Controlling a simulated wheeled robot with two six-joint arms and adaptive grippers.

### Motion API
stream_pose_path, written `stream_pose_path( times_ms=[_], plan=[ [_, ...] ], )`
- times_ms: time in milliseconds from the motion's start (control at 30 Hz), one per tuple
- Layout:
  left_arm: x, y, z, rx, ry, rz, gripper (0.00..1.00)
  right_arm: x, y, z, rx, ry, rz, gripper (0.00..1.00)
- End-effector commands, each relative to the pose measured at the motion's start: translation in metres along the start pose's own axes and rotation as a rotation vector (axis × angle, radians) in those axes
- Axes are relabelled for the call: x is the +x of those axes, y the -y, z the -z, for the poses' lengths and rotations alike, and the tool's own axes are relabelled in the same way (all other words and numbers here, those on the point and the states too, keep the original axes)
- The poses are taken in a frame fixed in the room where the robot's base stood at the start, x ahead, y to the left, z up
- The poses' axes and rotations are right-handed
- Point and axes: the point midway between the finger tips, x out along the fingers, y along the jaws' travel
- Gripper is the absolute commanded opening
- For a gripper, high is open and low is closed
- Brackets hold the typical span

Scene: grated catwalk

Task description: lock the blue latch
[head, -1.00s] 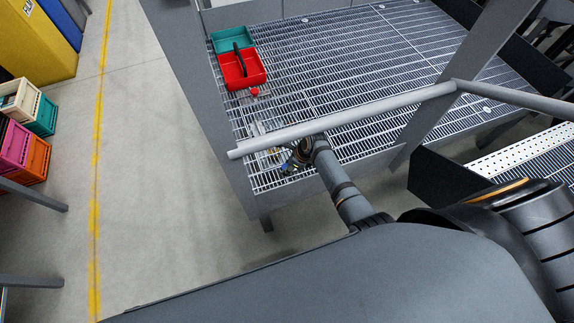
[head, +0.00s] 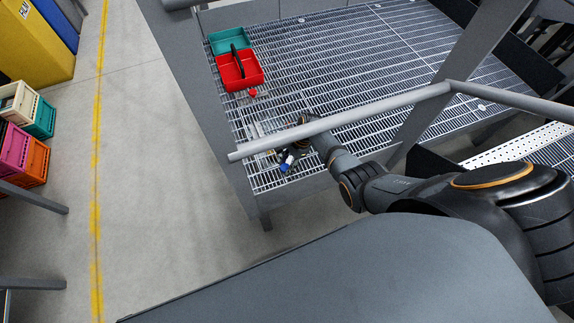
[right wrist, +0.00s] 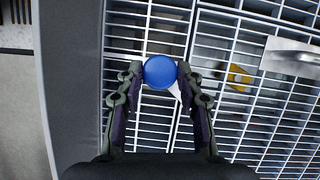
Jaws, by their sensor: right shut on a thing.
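A round blue cap or knob (right wrist: 160,72) shows between the fingertips of my right gripper (right wrist: 161,80) in the right wrist view. It may be the blue latch; its lower part is hidden. In the head view the blue piece (head: 287,160) shows small at the near left corner of the grated deck. My right gripper (head: 284,161) is shut on it there, just below the grey rail. A white pointed bit shows beside the cap in the wrist view. My left gripper is not in view.
A grey rail (head: 370,115) crosses over my right wrist. A red tray (head: 239,72), a teal tray (head: 230,39) and a small red knob (head: 253,92) are farther back on the grating (head: 345,65). A yellow piece (right wrist: 239,78) and a metal plate (right wrist: 292,58) lie right of the gripper.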

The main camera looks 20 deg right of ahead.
Motion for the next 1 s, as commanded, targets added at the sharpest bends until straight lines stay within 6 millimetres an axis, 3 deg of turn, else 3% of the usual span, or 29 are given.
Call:
stream_pose_path(
  times_ms=[500,1000],
  plan=[
    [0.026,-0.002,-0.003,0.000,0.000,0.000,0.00,0.003,0.004,-0.001,-0.420,0.002,-0.174,0.00],
    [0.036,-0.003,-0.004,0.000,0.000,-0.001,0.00,0.003,0.004,-0.002,-0.617,0.000,-0.257,0.00]
  ],
)
